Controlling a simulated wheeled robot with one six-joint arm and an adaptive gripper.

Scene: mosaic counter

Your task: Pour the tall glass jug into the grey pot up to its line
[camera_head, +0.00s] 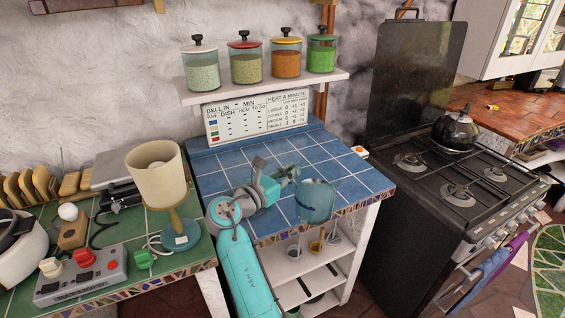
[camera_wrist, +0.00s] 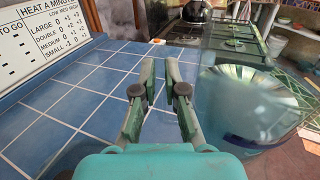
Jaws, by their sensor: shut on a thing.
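The tall glass jug (camera_head: 316,203) is a clear, bluish vessel at the front right of the blue-tiled counter (camera_head: 340,165). It also shows large at the right of the wrist view (camera_wrist: 255,105), with a dark blue band low on it. The exact grip is hard to see. The jug looks roughly upright; I cannot tell whether it touches the tiles. I cannot make out a grey pot in either view.
A lamp (camera_head: 157,180), a switch box (camera_head: 80,275) and a whitish vessel (camera_head: 20,258) stand on the green-tiled counter at left. A stove with a kettle (camera_head: 455,132) is at right. Jars (camera_head: 247,65) line a shelf above a chart (camera_head: 257,117). Blue tiles behind are clear.

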